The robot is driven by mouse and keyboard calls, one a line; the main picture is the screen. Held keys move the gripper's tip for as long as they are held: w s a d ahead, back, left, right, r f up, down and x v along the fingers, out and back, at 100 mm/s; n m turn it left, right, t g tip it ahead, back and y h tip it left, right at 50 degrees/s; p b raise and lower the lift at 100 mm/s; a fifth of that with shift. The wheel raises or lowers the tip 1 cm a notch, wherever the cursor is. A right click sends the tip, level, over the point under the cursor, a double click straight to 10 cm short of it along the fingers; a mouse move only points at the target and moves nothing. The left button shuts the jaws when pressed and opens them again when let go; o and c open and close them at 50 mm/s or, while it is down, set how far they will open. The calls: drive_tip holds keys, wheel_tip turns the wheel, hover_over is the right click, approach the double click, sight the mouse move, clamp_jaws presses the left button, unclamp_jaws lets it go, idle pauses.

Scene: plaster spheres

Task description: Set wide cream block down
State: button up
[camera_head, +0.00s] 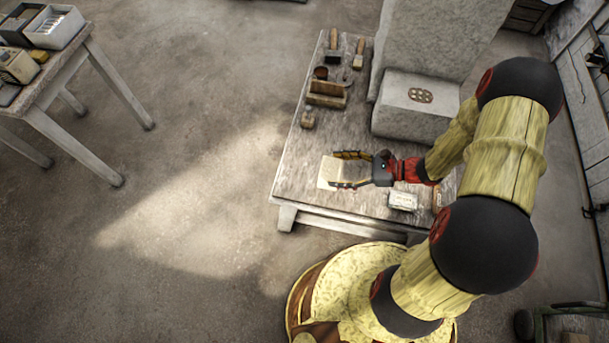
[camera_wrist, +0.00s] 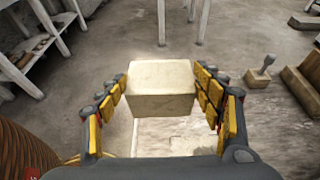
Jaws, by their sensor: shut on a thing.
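The wide cream block (camera_wrist: 160,88) is between the two fingers of my gripper (camera_wrist: 163,92) in the wrist view. The yellow finger pads press against its left and right sides. In the head view the cream block (camera_head: 328,173) shows at the fingertips of my gripper (camera_head: 348,170), over the front left part of the worn wooden table (camera_head: 300,165). I cannot tell whether its underside touches the tabletop. A pale surface (camera_wrist: 180,135) shows below the block in the wrist view.
Wooden tools (camera_head: 326,93) and a small wooden piece (camera_head: 308,117) stand along the table's left side. A large grey stone block (camera_head: 413,110) stands behind the arm. A small pale box (camera_head: 402,201) lies near the front edge. A side table (camera_head: 75,65) with boxes stands far left.

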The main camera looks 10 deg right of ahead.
sight(322, 167)
drive_tip(key=x, duration=0.2)
drive_tip(key=b+x, duration=0.1)
drive_tip(key=x, duration=0.1)
drive_tip(key=w+x, duration=0.1)
drive_tip(key=x, duration=0.1)
drive_tip(key=shift+d+f+b, duration=0.25)
drive_tip(key=shift+b, duration=0.1)
drive_tip(key=shift+w+a+f+b, duration=0.55)
drive_tip(key=shift+a+f+b, duration=0.25)
drive_tip(key=shift+f, duration=0.7)
drive_tip(key=shift+w+a+f+b, duration=0.5)
drive_tip(key=shift+a+f+b, duration=0.3)
drive_tip(key=shift+f, duration=0.7)
drive_tip(key=shift+w+a+f+b, duration=0.55)
drive_tip(key=shift+a+f+b, duration=0.25)
drive_tip(key=shift+f, duration=0.7)
drive_tip(key=shift+f, duration=0.15)
drive_tip(key=o, duration=2)
